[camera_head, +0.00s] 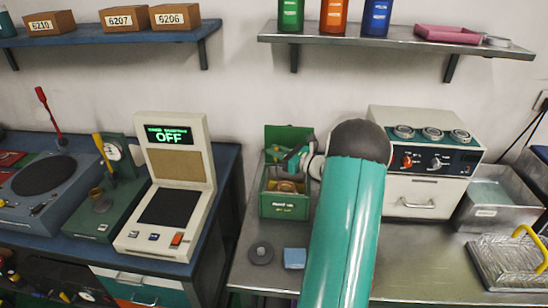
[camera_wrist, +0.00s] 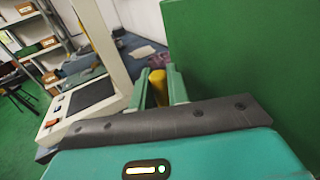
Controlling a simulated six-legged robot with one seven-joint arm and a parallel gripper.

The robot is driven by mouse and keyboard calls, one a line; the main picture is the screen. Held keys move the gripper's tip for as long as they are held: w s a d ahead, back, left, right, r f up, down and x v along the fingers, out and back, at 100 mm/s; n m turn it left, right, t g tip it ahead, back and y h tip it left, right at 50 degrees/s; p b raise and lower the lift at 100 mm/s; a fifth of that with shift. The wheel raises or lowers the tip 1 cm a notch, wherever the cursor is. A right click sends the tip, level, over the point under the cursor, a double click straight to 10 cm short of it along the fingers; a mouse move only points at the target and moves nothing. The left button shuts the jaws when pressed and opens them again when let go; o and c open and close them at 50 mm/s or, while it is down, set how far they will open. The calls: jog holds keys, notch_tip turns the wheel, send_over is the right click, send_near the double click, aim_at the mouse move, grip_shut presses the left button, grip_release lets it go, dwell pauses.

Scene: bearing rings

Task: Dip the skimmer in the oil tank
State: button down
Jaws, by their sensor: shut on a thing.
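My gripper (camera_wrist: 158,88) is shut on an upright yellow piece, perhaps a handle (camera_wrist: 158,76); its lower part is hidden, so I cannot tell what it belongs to. In the head view my gripper (camera_head: 291,160) is over the open green box (camera_head: 285,206), in front of its raised lid. A brownish ring shape shows inside this box. A grey metal tank (camera_head: 490,211) stands at the right of the bench, with bluish-grey contents. A wire mesh piece with a yellow handle (camera_head: 527,236) lies in front of it; I cannot tell which thing is the skimmer.
A white oven-like unit (camera_head: 410,185) with knobs stands between my arm and the tank. A dark ring (camera_head: 261,253) and a blue block (camera_head: 294,258) lie on the bench front. A monitor unit (camera_head: 170,190) reading OFF stands left. A shelf (camera_head: 390,42) hangs above.

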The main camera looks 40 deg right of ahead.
jog(key=shift+s+d+r, duration=0.1)
jog(key=shift+r, duration=3.4)
dwell(1.3)
